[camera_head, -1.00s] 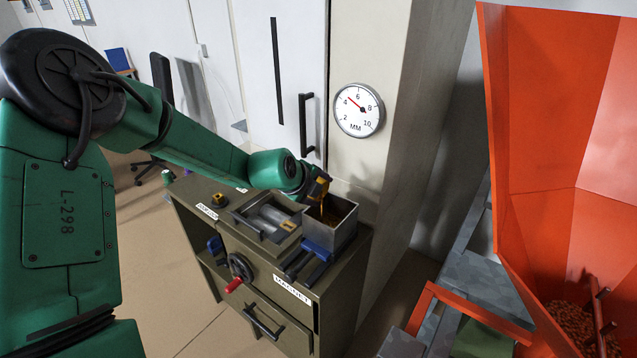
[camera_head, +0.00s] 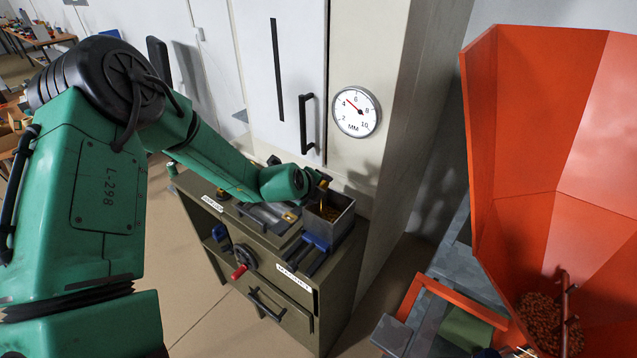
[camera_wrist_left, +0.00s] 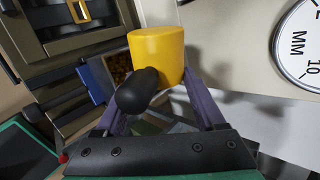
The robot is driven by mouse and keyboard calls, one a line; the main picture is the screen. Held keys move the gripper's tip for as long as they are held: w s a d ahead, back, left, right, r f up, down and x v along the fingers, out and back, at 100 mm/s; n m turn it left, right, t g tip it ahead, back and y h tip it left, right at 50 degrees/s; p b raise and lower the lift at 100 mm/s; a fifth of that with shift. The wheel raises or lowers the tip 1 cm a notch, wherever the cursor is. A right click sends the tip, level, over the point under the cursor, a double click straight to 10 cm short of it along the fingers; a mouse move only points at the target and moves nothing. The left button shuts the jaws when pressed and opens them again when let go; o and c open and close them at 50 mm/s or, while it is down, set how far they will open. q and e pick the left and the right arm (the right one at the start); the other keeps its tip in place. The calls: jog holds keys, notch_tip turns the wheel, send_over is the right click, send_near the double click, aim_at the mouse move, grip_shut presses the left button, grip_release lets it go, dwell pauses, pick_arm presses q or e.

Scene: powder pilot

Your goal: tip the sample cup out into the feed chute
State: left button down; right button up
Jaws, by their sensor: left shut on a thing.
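My left gripper (camera_head: 316,182) is shut on the sample cup, a yellow cup (camera_wrist_left: 157,48) with a black handle (camera_wrist_left: 138,92) pointing toward the wrist camera. In the wrist view, purple fingers (camera_wrist_left: 160,88) are on either side of the handle. In the head view, a small yellow part of the cup (camera_head: 323,186) shows at the rim of an open grey metal box (camera_head: 322,228), which looks like the feed chute. Brown-orange grains show inside it. The cup's mouth and contents are hidden. My right gripper is out of view.
The box stands on an olive cabinet (camera_head: 335,295) with a blue clamp (camera_head: 312,245), a red-handled wheel (camera_head: 240,271) and a drawer. A dial gauge (camera_head: 356,112) is on the wall column behind. A large orange hopper (camera_head: 540,110) with grains stands at the right.

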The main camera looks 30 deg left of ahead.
pick_arm(q)
jog(key=shift+s+r+y+p, duration=0.1)
jog(key=shift+y+p, duration=0.2)
jog(key=shift+p, duration=0.6)
jog(key=m+y+b, duration=0.1)
jog(key=d+f+t+y+b, duration=0.1)
jog(key=b, duration=0.1)
jog(key=d+m+y+b, duration=0.1)
jog(key=b, duration=0.1)
jog(key=shift+s+f+m+y, duration=0.1)
jog(key=shift+f+m+y, duration=0.2)
jog(key=shift+y, duration=0.1)
jog(key=shift+a+r, duration=0.1)
